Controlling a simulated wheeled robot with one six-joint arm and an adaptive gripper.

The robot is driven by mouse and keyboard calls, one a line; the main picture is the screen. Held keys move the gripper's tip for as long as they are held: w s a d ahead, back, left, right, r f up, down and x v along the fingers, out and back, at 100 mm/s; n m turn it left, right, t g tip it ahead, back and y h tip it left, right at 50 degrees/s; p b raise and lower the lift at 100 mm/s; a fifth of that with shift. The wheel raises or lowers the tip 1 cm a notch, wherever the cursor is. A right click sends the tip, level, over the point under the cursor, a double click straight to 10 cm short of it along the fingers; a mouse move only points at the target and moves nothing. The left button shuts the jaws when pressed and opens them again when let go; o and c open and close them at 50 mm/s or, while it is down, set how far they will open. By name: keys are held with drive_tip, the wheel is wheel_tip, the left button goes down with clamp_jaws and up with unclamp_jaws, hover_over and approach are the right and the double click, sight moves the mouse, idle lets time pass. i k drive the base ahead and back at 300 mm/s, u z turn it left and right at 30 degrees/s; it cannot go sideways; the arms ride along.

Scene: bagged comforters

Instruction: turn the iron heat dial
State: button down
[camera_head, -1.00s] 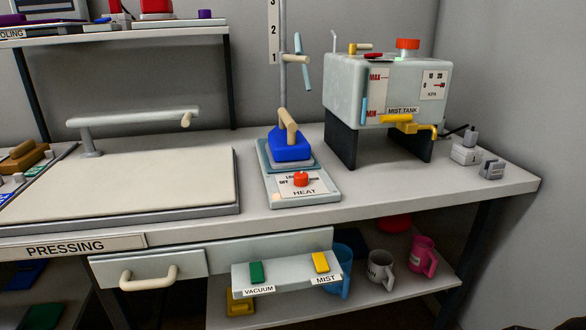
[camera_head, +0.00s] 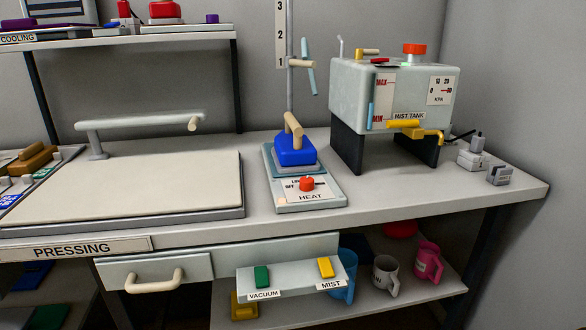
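The red heat dial (camera_head: 307,184) sits on the sloped front plate of the iron's grey stand (camera_head: 312,203). The plate is lettered "HEAT", with "OFF" to the left of the dial. The dial's exact setting is too small to tell. The blue iron (camera_head: 295,151) with a tan handle (camera_head: 293,128) rests on the stand behind the dial. My gripper is not in view.
A pressing board (camera_head: 120,185) with a grey lever arm lies left of the stand. The mist tank (camera_head: 393,95) stands on dark legs at right. A pole rises behind the iron. VACUUM and MIST switches (camera_head: 262,277) stick out below the counter edge. Mugs stand on the lower shelf.

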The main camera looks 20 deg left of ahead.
sight(306, 182)
drive_tip(key=z, duration=0.05)
drive_tip(key=k, duration=0.6)
drive_tip(key=u, duration=0.45)
drive_tip(key=i, duration=0.55)
drive_tip(key=u, duration=0.25)
